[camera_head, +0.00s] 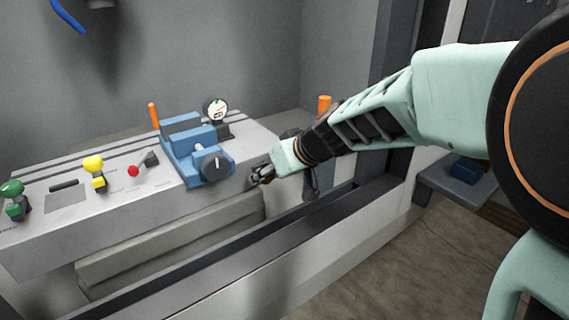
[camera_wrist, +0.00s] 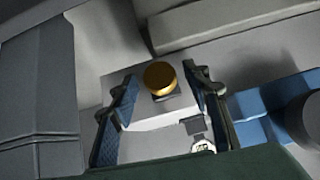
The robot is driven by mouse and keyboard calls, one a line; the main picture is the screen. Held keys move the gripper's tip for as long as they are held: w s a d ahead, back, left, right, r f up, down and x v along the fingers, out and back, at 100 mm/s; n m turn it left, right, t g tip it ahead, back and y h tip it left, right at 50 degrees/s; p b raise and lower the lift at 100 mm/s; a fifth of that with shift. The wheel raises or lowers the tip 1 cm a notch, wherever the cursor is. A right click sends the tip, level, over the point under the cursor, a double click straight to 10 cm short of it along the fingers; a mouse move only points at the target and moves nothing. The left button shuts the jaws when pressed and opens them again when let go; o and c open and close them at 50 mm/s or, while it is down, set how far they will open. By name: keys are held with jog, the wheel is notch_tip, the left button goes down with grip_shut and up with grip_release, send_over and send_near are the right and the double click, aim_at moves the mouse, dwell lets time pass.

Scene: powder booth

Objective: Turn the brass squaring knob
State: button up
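The brass knob (camera_wrist: 161,76) is a round gold cap on a dark base, on a light grey block, in the wrist view. My gripper (camera_wrist: 160,84) is open, its two blue-padded fingers wide apart, one to each side of the knob in the picture. The knob seems to lie beyond the fingertips, with clear gaps on both sides; I see no contact. In the head view my gripper (camera_head: 262,174) is at the right front edge of the grey bench, right of the blue vise. I cannot make out the knob there.
The blue vise (camera_head: 183,142) with a black dial knob (camera_head: 215,165) stands close left of my gripper. A gauge (camera_head: 215,110) is behind it. A red-tipped lever (camera_head: 134,171), yellow knob (camera_head: 93,164) and green knob (camera_head: 12,188) sit farther left on the bench (camera_head: 60,235).

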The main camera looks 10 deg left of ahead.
jog(key=c, duration=1)
jog(key=shift+o, duration=0.2)
jog(key=m+g+y+b, duration=0.1)
jog(key=b, duration=0.2)
jog(key=m+g+y+b, duration=0.1)
jog(key=b, duration=0.2)
jog(key=shift+w+d+f+g+y, duration=0.15)
jog(key=shift+w+d+g+y, duration=0.05)
jog(key=shift+g+y, duration=0.1)
jog(key=o, duration=1.1)
jog(key=shift+o, duration=0.2)
jog(key=v, duration=1.2)
